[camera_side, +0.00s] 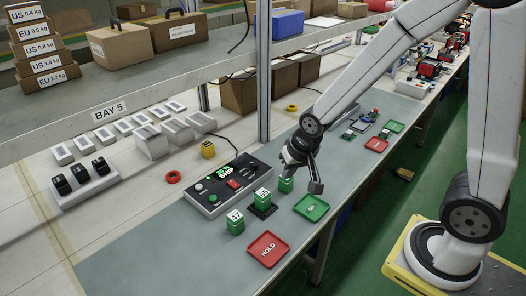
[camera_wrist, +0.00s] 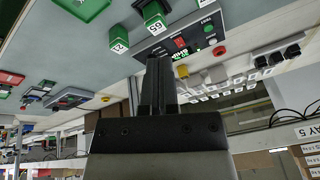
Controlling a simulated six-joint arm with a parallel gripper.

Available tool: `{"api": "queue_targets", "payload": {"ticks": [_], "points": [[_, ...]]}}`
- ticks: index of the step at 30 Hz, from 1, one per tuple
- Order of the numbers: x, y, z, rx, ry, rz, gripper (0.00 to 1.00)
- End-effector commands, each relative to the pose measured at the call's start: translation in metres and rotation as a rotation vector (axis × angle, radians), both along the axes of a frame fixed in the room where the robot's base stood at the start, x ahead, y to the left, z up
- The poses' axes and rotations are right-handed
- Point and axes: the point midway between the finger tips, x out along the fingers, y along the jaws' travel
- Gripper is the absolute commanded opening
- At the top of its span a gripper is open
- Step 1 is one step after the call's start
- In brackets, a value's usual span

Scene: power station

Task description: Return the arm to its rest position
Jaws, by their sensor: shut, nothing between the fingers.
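My white arm reaches in from the right in the side view, its base on a yellow plate. My gripper (camera_side: 315,187) is shut and empty, low above the bench between the green blocks and the green tray. In the wrist view the two dark fingers of my gripper (camera_wrist: 158,60) lie together, with nothing between them. One green block (camera_side: 286,185) stands just left of the gripper; I cannot tell whether they touch. A second green block (camera_side: 263,197) sits on a black stand (camera_side: 264,211). A third green block (camera_side: 235,225) stands farther left.
A control console (camera_side: 222,190) with buttons and a lit green display stands behind the blocks. A red HOLD tray (camera_side: 268,249) and a green tray (camera_side: 311,208) lie at the front edge. A metal post (camera_side: 264,85) and shelf (camera_side: 120,88) rise behind.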

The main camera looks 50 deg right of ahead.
Motion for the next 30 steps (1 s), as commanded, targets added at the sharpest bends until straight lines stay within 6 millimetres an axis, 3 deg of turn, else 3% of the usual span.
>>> {"api": "queue_targets", "payload": {"ticks": [6,12,30], "points": [[-0.043,-0.003,0.007,-0.072,0.064,0.23,0.0],[-0.067,-0.003,0.009,-0.105,0.101,0.371,0.0],[-0.074,-0.003,0.009,-0.113,0.111,0.409,0.0]]}}
